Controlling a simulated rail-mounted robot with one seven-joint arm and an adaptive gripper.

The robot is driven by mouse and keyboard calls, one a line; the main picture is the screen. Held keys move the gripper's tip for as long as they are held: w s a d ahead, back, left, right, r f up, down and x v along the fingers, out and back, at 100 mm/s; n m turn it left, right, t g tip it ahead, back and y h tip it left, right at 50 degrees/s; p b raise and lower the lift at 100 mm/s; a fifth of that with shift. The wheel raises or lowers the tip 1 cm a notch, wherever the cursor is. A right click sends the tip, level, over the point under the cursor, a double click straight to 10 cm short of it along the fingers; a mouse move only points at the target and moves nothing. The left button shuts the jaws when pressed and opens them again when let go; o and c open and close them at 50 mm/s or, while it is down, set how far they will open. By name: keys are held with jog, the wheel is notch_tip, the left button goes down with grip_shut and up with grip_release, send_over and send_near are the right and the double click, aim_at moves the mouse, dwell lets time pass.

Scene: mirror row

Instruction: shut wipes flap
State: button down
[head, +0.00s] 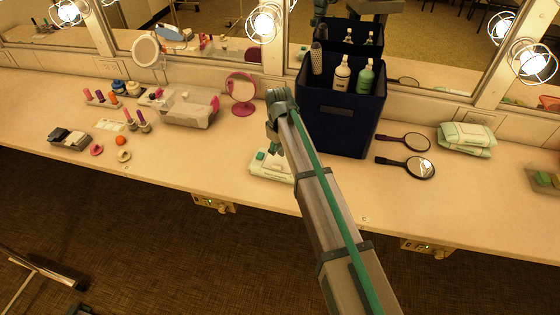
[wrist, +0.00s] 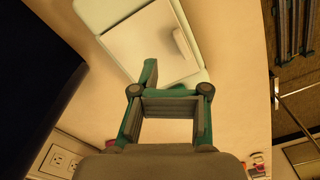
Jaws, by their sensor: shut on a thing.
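The wipes pack (head: 268,168) lies flat near the counter's front edge in the head view, white with green parts and partly hidden by my arm. In the wrist view the pack (wrist: 103,10) has a pale, squarish flap (wrist: 145,45) with a small rounded tab on it. My gripper (wrist: 158,88) is at the near edge of the flap, its teal fingers drawn together. The jaws are shut on the flap's edge, though the grip itself is mostly hidden. In the head view my gripper (head: 273,145) is right above the pack; how far the flap is raised is unclear.
A dark blue bin (head: 340,115) with bottles stands behind and right of the pack. A pink round mirror (head: 241,92) and a clear box (head: 188,110) stand to the left. Two hand mirrors (head: 407,165) and another wipes pack (head: 467,138) lie right.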

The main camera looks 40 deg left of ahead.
notch_tip(320, 180, up, 5)
jog(key=shift+r+p, duration=0.15)
jog(key=shift+p, duration=1.1)
